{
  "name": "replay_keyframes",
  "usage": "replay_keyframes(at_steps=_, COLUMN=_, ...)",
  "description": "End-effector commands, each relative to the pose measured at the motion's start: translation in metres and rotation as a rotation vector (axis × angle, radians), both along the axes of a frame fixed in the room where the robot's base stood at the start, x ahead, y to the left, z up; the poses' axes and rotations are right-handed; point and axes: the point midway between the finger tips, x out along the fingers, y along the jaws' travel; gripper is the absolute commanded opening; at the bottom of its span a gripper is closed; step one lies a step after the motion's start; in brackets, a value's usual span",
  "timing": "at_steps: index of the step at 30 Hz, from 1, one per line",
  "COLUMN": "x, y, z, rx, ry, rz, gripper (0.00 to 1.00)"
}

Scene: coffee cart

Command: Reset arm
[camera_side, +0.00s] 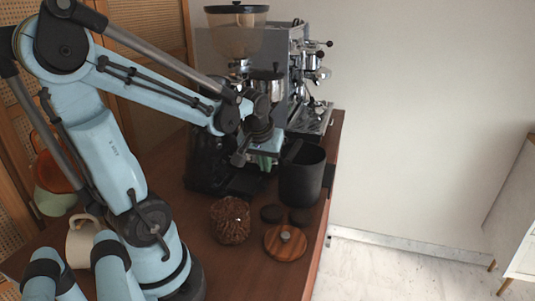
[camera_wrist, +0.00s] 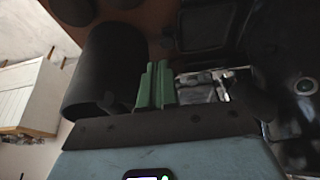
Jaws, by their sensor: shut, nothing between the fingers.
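My arm is light blue and reaches from the left over the wooden cart top (camera_side: 190,255). My gripper (camera_side: 263,163) is above the cart, just left of a black cylindrical bin (camera_side: 302,178) and in front of the coffee machine (camera_side: 312,80). In the wrist view the green fingers of my gripper (camera_wrist: 154,88) are close together with nothing between them. The black bin (camera_wrist: 105,70) shows beside them at the left.
A grinder (camera_side: 237,35) stands at the back. Cups, including a cream mug (camera_side: 80,241), are at the left. The cart's right edge borders open floor.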

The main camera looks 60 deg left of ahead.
Motion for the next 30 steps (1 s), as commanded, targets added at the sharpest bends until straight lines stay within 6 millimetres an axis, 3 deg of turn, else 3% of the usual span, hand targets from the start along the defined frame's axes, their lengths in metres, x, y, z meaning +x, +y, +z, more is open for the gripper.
replay_keyframes(at_steps=11, x=0.0, y=-0.001, z=0.003, rx=0.0, ry=0.0, rz=-0.002, gripper=0.0)
replay_keyframes(at_steps=14, x=0.0, y=-0.009, z=0.005, rx=0.0, ry=-0.006, rz=-0.038, gripper=0.0)
replay_keyframes(at_steps=17, x=0.001, y=-0.029, z=0.009, rx=0.0, ry=-0.02, rz=-0.128, gripper=0.0)
replay_keyframes(at_steps=27, x=0.0, y=-0.127, z=0.033, rx=0.064, ry=-0.164, rz=-0.61, gripper=0.0)
replay_keyframes(at_steps=30, x=-0.003, y=-0.146, z=0.036, rx=0.081, ry=-0.198, rz=-0.707, gripper=0.0)
